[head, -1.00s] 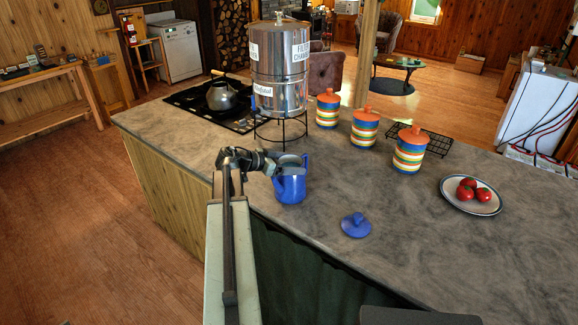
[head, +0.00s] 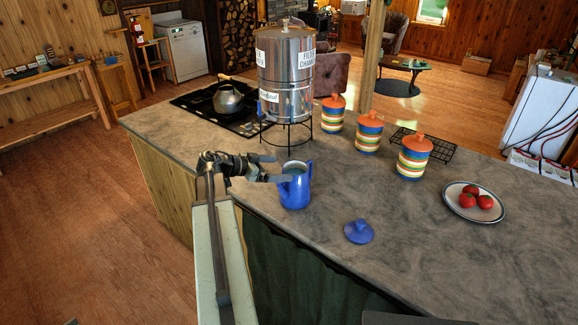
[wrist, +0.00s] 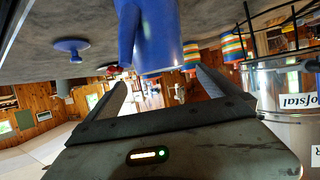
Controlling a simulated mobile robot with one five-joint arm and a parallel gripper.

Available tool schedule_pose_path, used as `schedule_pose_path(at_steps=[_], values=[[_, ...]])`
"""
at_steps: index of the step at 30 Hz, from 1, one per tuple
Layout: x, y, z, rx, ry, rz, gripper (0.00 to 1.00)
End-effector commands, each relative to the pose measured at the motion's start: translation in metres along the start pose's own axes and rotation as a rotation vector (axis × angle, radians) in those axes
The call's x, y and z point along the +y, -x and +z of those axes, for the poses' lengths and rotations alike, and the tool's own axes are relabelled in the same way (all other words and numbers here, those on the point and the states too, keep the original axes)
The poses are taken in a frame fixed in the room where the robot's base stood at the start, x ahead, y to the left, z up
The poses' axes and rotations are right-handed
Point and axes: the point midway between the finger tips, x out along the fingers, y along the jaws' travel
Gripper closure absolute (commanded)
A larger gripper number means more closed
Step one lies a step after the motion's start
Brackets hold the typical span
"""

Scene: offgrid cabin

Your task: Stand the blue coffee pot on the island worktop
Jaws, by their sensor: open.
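The blue coffee pot (head: 296,192) stands upright and open-topped on the grey island worktop (head: 420,265), near its front left edge. My gripper (head: 281,168) is at the pot's left side, at about the height of its rim. Its fingers are spread and point toward the pot. The pot (wrist: 155,40) also shows upside down in the wrist view, just beyond and between the open fingertips (wrist: 162,80). I cannot tell whether a finger touches it. The blue lid (head: 358,231) lies apart on the worktop, to the pot's right.
A steel water filter (head: 285,75) on a wire stand is behind the pot. A kettle (head: 227,99) sits on the hob to the left. Striped canisters (head: 413,160) and a plate of tomatoes (head: 462,208) are to the right. Worktop around the lid is clear.

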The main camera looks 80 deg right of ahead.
Motion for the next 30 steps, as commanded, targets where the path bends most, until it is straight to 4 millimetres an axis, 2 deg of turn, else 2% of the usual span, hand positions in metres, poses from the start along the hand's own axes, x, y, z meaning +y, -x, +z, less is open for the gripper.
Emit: schedule_pose_path(at_steps=[1,6,17,20,23,26,27,29,30], values=[[0.001,0.013,-0.004,0.0,0.001,-0.001,0.0],[0.0,0.035,-0.002,0.0,0.0,0.0,0.0],[0.0,0.039,0.001,0.0,0.0,0.001,0.0],[-0.005,0.051,0.011,-0.022,0.034,-0.019,0.0],[-0.019,0.101,0.053,-0.106,0.175,-0.1,0.0],[-0.03,0.187,0.121,-0.23,0.43,-0.246,0.0],[-0.029,0.226,0.151,-0.278,0.547,-0.315,0.0],[-0.021,0.282,0.192,-0.34,0.724,-0.421,0.0],[-0.011,0.32,0.219,-0.375,0.845,-0.495,0.0]])
